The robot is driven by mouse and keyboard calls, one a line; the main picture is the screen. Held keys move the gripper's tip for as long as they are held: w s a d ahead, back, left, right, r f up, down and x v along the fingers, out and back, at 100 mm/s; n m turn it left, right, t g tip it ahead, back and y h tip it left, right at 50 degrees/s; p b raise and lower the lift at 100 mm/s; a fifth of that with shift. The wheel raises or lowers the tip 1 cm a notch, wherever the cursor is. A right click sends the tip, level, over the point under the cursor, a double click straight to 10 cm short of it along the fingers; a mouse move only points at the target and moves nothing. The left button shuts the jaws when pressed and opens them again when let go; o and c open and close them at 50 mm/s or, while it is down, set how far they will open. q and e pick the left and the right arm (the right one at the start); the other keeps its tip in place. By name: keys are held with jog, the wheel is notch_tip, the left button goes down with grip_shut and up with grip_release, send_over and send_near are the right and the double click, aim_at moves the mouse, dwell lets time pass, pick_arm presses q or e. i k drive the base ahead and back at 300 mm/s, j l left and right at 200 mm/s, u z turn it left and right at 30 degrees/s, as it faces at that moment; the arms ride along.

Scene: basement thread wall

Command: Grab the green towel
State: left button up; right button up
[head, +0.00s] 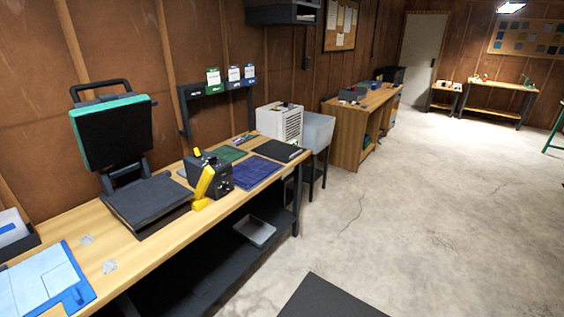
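A flat green cloth (229,153), which looks like the green towel, lies on the wooden workbench (150,246) toward the back, near the wall. Its near part is partly hidden behind a black box-shaped device (222,174) with a yellow handle (204,182). A dark blue cloth (257,172) lies in front of the green one, and a black flat cloth or mat (279,150) lies to its right. Neither of my grippers is in view.
A heat press (110,132) stands open on the bench at left, near a light blue mat (44,284). A white slatted box (281,124) and grey bin (318,131) stand beyond. Concrete floor (430,200) at right is mostly clear. A dark flat surface (331,299) shows at the bottom.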

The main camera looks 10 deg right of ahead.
aim_at(231, 154)
jog(key=i+l+u, duration=0.15)
jog(key=u, duration=0.3)
jog(key=i+l+u, duration=0.2)
jog(key=u, duration=0.25)
jog(key=i+l, duration=0.2)
jog(key=l, duration=0.15)
jog(key=i+l+u, duration=0.15)
jog(key=l, duration=0.2)
jog(key=i+l, duration=0.25)
jog(key=i+l+u, duration=0.1)
jog(key=l, duration=0.4)
jog(key=i+l+u, duration=0.1)
jog(key=i+l, duration=0.3)
jog(key=l, duration=0.35)
